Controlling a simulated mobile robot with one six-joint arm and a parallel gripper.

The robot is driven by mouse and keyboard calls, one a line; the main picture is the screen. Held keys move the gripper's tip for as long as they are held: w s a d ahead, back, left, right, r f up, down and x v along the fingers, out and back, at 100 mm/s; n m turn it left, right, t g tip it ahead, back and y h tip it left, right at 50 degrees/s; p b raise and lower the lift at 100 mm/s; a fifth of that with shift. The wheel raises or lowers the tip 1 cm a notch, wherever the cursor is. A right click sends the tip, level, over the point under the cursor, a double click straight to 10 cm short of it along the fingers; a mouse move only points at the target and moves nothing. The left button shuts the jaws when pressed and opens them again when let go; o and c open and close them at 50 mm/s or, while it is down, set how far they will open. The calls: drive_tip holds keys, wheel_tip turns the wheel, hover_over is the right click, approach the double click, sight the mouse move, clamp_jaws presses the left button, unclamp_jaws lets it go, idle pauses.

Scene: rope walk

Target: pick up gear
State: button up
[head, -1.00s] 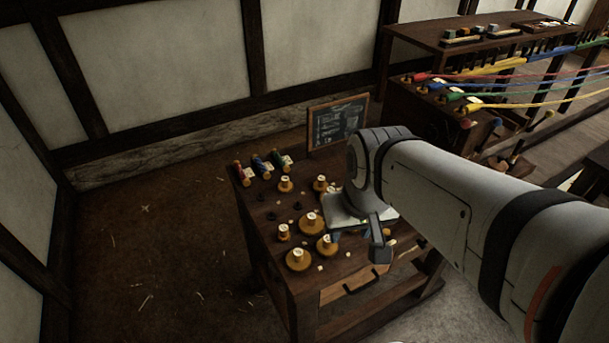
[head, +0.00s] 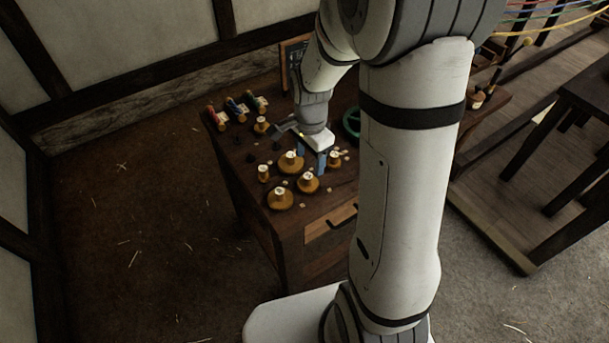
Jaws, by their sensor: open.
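Several round, yellow-brown gears with pale tops stand on the dark wooden table. A large one (head: 281,199) is near the front left corner, another large one (head: 291,163) is behind it, and a smaller one (head: 308,183) is to its right. Smaller pieces stand at the left (head: 263,173), at the back (head: 261,126) and at the right (head: 335,158). My gripper (head: 313,153) points down over the table, just behind and right of the middle large gear. It is open, with a blue finger pad showing. I see nothing held; the arm hides part of the table.
Red, blue and green spools (head: 236,109) lie at the table's back left edge. A green ring (head: 352,122) is right of my gripper. A small framed board (head: 292,60) stands at the back. A drawer (head: 328,224) is in the table's front.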

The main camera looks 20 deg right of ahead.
sight(309, 175)
drive_tip(key=f, duration=0.7)
drive_tip(key=shift+s+a, duration=0.15)
drive_tip(key=shift+s, duration=0.15)
drive_tip(key=shift+c, duration=0.3)
drive_tip(key=c, duration=0.6)
